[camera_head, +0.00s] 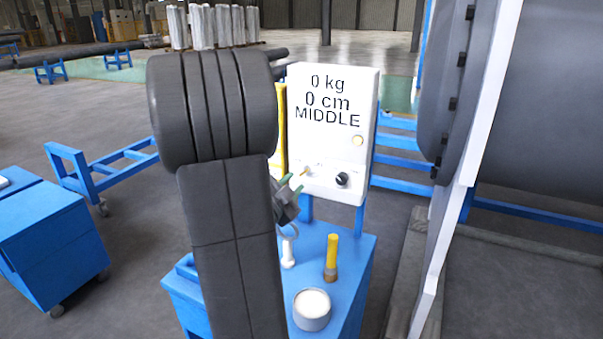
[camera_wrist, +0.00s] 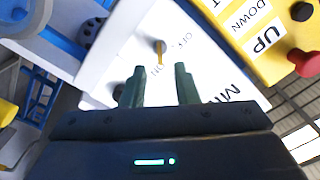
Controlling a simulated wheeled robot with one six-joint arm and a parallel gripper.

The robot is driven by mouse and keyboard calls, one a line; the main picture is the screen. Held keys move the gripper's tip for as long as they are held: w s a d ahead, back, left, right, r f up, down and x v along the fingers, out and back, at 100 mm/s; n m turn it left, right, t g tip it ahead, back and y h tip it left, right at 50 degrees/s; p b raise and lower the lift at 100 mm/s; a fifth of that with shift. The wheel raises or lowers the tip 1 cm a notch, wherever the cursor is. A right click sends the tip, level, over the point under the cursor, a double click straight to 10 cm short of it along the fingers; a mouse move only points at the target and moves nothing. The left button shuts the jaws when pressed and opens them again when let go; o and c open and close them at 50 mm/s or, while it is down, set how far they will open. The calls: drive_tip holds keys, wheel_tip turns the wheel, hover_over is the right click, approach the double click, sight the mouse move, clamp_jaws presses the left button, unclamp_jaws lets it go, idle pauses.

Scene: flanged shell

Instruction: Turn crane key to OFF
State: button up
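The crane key (camera_head: 306,171) is a small tan key on the lower left of the white control panel (camera_head: 372,100), which reads "0 kg", "0 cm" and "MIDDLE". In the wrist view the key (camera_wrist: 160,48) sticks out of a round switch beside small lettering that seems to include OFF. Its exact turn position is hard to tell. My gripper (camera_head: 291,183) is just in front of the panel. In the wrist view my gripper (camera_wrist: 160,70) has its two green fingers apart and empty, with the key just beyond and between the tips.
A black knob (camera_head: 342,179) sits right of the key. A yellow UP/DOWN box (camera_wrist: 262,25) with a red knob (camera_wrist: 304,62) is beside the panel. A blue cart (camera_head: 355,262) below holds a yellow-handled tool (camera_head: 332,252) and a cup (camera_head: 312,311). The large grey shell (camera_head: 545,110) stands right.

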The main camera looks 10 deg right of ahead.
sight(305, 172)
drive_tip(key=p+x, duration=0.1)
drive_tip(key=x, duration=0.5)
clamp_jaws()
